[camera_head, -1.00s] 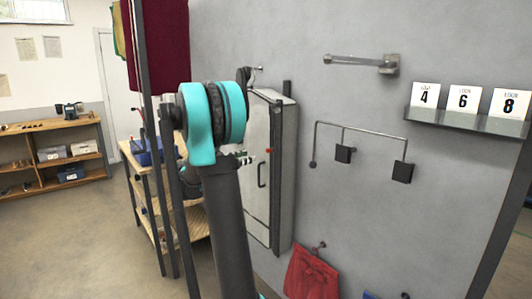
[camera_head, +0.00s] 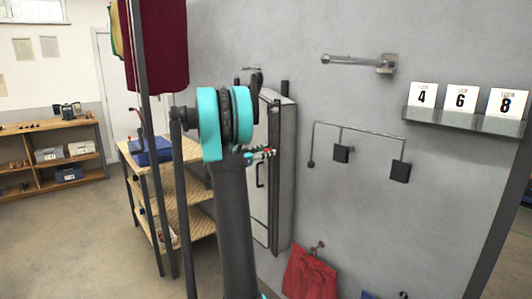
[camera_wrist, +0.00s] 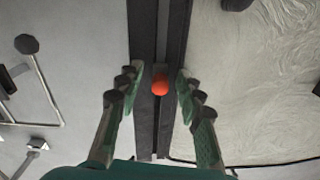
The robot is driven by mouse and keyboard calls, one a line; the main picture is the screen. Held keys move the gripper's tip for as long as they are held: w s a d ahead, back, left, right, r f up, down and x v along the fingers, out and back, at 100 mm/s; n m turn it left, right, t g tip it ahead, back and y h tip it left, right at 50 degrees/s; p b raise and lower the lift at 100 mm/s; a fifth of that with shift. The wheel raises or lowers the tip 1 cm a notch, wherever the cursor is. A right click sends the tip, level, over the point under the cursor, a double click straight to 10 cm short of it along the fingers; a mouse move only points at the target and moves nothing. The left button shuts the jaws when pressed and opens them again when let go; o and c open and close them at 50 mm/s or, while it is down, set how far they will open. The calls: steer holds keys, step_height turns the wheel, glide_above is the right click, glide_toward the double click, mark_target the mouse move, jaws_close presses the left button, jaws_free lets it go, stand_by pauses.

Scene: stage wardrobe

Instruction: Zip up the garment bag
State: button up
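The garment bag (camera_head: 287,185) is a tall pale panel with dark edges, hanging against the grey wall behind my arm. In the wrist view its crinkled whitish face (camera_wrist: 255,90) lies right of a dark vertical zipper strip (camera_wrist: 147,125). A red-orange ball pull (camera_wrist: 160,84) sits on that strip. My gripper (camera_wrist: 160,88) is open, with one green-grey finger on each side of the ball and gaps showing on both sides. In the head view my gripper (camera_head: 262,154) is small and beside the bag; my arm hides part of the bag.
A wooden shelf unit (camera_head: 190,187) with a blue box (camera_head: 150,152) stands to the left. A wall rail with black blocks (camera_head: 342,153), a metal wall arm (camera_head: 357,61) and a number-card ledge (camera_head: 463,119) are to the right. Red cloth (camera_head: 310,273) hangs below.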

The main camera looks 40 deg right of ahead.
steer(key=shift+c, duration=0.5)
jaws_close()
step_height(320, 180, up, 14)
steer(key=shift+r, duration=0.2)
steer(key=shift+o, duration=0.5)
jaws_free()
steer(key=s+a, duration=0.1)
steer(key=a, duration=1.1)
